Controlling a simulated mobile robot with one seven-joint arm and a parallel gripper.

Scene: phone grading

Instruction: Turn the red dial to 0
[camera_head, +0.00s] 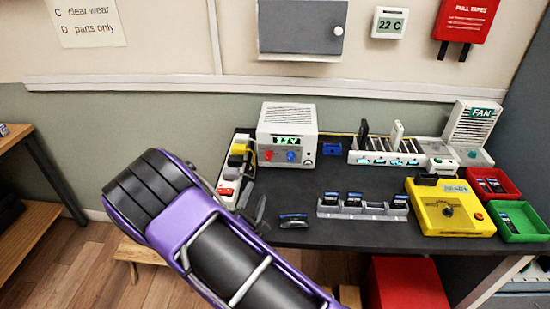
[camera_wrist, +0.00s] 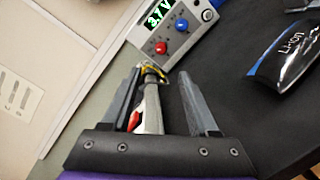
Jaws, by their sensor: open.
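The red dial (camera_head: 268,155) is on the front of a white box (camera_head: 287,117) with a lit green display, at the back of the dark desk. The blue dial (camera_head: 291,156) sits to its right. The red dial's pointer is too small to read.
A white power strip (camera_head: 236,172) with plugs lies left of the box and shows behind the fingers. Desk between box and rack is clear.

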